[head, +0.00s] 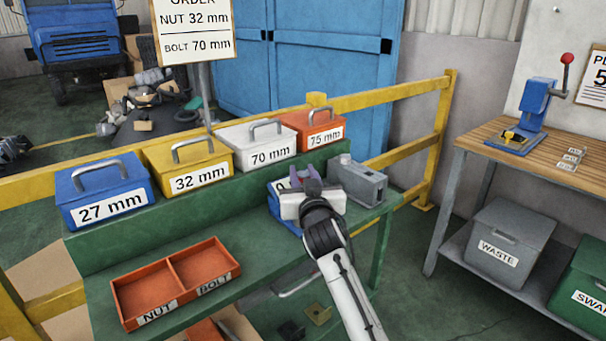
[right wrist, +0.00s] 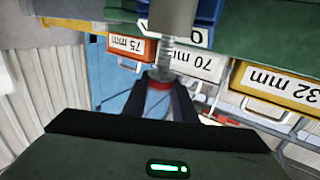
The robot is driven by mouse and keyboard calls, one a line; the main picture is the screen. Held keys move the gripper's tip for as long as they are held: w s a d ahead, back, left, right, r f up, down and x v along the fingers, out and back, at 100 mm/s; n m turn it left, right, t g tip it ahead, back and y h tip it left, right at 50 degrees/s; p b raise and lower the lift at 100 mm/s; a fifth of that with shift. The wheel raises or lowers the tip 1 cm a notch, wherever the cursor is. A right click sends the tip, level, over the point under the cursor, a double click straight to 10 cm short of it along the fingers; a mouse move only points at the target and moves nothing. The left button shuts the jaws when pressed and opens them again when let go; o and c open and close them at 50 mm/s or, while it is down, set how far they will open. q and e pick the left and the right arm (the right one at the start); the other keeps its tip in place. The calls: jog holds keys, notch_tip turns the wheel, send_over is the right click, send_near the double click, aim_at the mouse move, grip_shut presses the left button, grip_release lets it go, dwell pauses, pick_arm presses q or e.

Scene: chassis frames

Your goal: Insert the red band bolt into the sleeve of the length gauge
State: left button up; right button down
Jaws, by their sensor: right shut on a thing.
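My right gripper (head: 311,186) is at the right end of the green bench, beside a grey block-shaped device (head: 362,183) that looks like the length gauge. In the right wrist view its fingers (right wrist: 160,98) are shut on the red band bolt (right wrist: 158,85). The bolt's threaded shank (right wrist: 167,52) points at a grey sleeve (right wrist: 172,18) and lines up with it. The shank's tip meets the sleeve's mouth; how far it is inside I cannot tell. The bolt is hidden in the head view. My left gripper is not in view.
A blue tray (head: 274,207) lies partly under my right gripper. Lidded boxes marked 27 (head: 105,197), 32 (head: 190,166), 70 (head: 258,147) and 75 mm (head: 314,129) line the raised shelf. An orange nut and bolt tray (head: 170,278) stands at front left, its visible compartments empty.

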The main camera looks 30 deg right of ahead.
pick_arm(q)
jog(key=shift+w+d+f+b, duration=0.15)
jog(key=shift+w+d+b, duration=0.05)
jog(key=shift+b, duration=0.3)
pick_arm(e)
jog(key=shift+f, duration=0.65)
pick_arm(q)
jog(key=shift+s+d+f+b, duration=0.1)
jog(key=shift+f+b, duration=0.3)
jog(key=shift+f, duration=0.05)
pick_arm(e)
jog(key=shift+f, duration=0.55)
pick_arm(q)
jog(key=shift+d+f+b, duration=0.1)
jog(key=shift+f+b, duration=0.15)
jog(key=shift+b, duration=0.15)
pick_arm(e)
jog(key=shift+f, duration=0.5)
pick_arm(q)
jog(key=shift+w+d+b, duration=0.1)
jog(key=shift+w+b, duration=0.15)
jog(key=shift+b, duration=0.1)
pick_arm(e)
jog(key=shift+f, duration=0.4)
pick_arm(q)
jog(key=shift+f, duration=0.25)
pick_arm(e)
jog(key=shift+f, duration=0.3)
